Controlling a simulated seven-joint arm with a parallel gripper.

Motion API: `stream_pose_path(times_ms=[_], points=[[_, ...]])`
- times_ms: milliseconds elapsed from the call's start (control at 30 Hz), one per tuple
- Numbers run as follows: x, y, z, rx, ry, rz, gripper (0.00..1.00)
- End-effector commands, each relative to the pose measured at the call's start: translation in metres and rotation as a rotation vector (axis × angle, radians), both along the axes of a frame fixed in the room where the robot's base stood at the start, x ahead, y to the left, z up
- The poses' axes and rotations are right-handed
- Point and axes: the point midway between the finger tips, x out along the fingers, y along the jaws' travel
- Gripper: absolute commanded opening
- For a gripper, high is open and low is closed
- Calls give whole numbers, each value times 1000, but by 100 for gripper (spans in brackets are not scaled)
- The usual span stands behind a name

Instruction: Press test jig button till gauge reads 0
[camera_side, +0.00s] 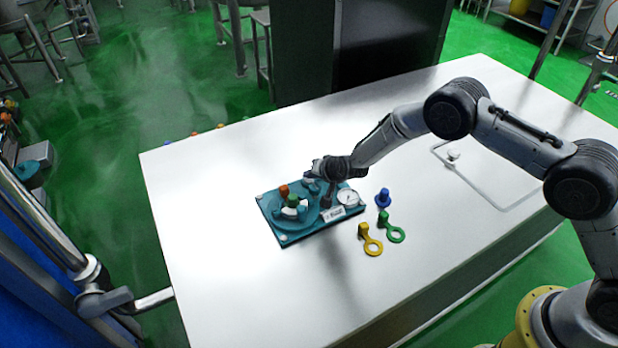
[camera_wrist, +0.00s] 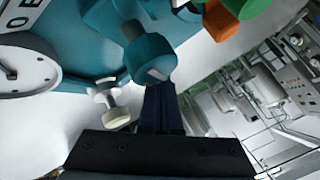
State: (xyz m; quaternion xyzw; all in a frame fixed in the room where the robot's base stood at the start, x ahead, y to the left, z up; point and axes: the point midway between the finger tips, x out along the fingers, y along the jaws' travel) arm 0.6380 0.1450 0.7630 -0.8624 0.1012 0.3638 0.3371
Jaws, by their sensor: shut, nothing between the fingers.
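The teal test jig (camera_side: 275,207) lies on the white table, with a round white gauge (camera_side: 348,197) at its right end. The gauge also shows at the left edge of the wrist view (camera_wrist: 22,72), partly cut off; its dark needle is visible but the reading is not clear. A small cream button-like knob (camera_wrist: 116,117) stands out beside the gauge; I cannot tell whether it is the button. My gripper (camera_side: 328,203) is shut and empty, pointing down over the jig near the gauge. Its dark fingers (camera_wrist: 160,105) appear close to the knob; contact cannot be told.
Orange (camera_side: 284,190) and green (camera_side: 293,200) caps stand on the jig's left part. A teal capped part (camera_wrist: 150,58) is near my fingers. A blue piece (camera_side: 383,198), a yellow ring (camera_side: 371,244) and a green ring (camera_side: 392,232) lie right of the jig.

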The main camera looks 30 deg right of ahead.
Motion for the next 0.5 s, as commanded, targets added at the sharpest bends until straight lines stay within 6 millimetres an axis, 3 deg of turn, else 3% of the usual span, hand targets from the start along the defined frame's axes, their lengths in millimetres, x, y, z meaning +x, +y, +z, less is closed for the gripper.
stream_pose_path(times_ms=[500], points=[[-1, 0, 12, 0, 3, 0, 0]])
